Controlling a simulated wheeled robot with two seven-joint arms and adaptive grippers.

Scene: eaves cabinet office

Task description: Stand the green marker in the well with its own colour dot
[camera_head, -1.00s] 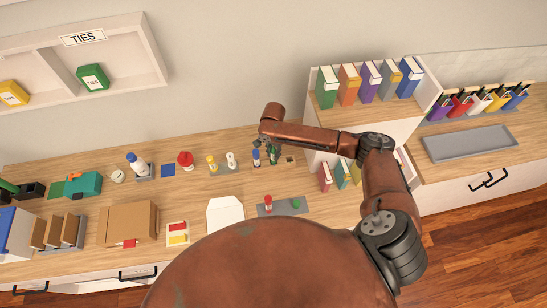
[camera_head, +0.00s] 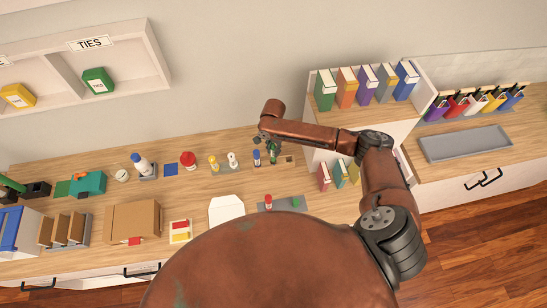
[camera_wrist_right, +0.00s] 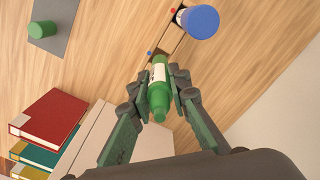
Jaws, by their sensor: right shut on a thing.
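My right gripper (camera_head: 270,148) is shut on the green marker (camera_head: 273,156). In the right wrist view the marker (camera_wrist_right: 160,82) lies between both fingertips (camera_wrist_right: 158,90), over a dark well opening beside a blue dot. I cannot tell whether its end is inside. A blue marker (camera_head: 256,158) stands beside it; a red dot shows near that marker (camera_wrist_right: 200,20) in the wrist view. An open well (camera_head: 289,160) shows to the right of the green marker. No green dot is visible. My left gripper is not in view.
A white marker (camera_head: 232,160) and a yellow marker (camera_head: 213,162) stand further left. A grey mat (camera_head: 281,204) nearer me holds a red item (camera_head: 268,201) and a green piece (camera_head: 295,202). Upright books (camera_head: 324,177) stand close on the right, under a shelf.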

